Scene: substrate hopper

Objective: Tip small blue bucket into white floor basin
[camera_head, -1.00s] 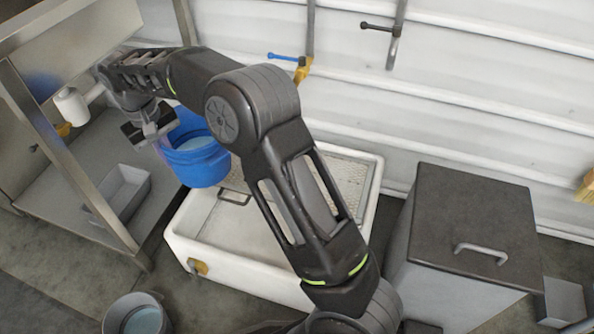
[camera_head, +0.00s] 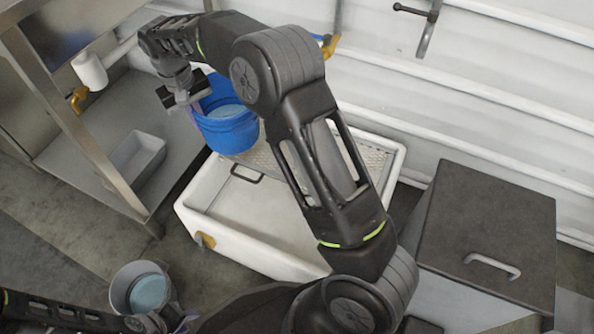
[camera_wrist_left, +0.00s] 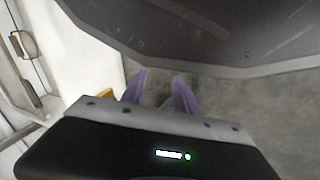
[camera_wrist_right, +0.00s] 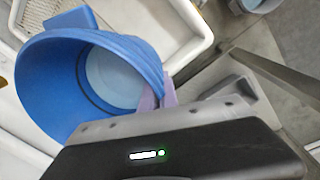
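The small blue bucket (camera_head: 228,130) hangs over the back left part of the white floor basin (camera_head: 255,238), nearly upright, with pale blue contents inside. My right gripper (camera_head: 192,95) is shut on its rim; the right wrist view shows the purple fingers (camera_wrist_right: 158,97) pinching the rim of the bucket (camera_wrist_right: 45,90). My left gripper (camera_head: 185,322) is low at the bottom edge, in front of the basin. In the left wrist view its fingers (camera_wrist_left: 160,85) stand apart with bare floor between them; the basin (camera_wrist_left: 85,45) is to their left.
A grey bucket (camera_head: 128,275) with blue contents stands on the floor beside my left gripper. A metal frame table (camera_head: 75,130) with a grey tray (camera_head: 140,155) is at left. A dark-lidded bin (camera_head: 490,235) stands right of the basin. The ribbed wall (camera_head: 480,110) closes the back.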

